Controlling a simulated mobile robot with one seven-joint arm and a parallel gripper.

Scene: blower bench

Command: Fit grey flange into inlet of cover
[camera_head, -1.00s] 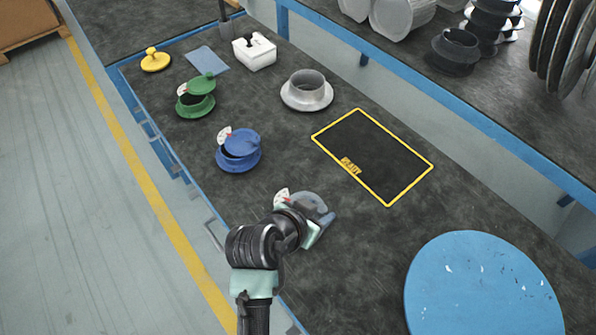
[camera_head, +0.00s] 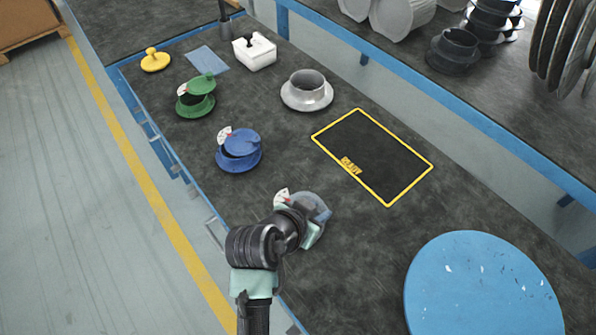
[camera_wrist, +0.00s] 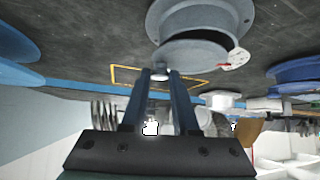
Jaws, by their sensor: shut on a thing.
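A blue-grey round piece (camera_head: 316,204) with a white dial stands on the dark bench in front of my arm, partly hidden by it. In the wrist view this piece (camera_wrist: 190,18) shows a wide rim, a flap-like disc and a dial with a red mark. My gripper (camera_wrist: 160,74) is at the disc's edge, its two dark fingers close together with a small grey part between the tips. The head view hides the fingertips. A lighter grey flange (camera_head: 307,91) with an upright collar stands apart, farther up the bench. I cannot tell which piece is the cover.
A blue lidded piece (camera_head: 239,151) and a green one (camera_head: 196,97) stand along the left side. A yellow-outlined area (camera_head: 412,178) is empty. A large blue disc (camera_head: 480,290) lies at the lower right. A white box (camera_head: 254,52) stands at the back.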

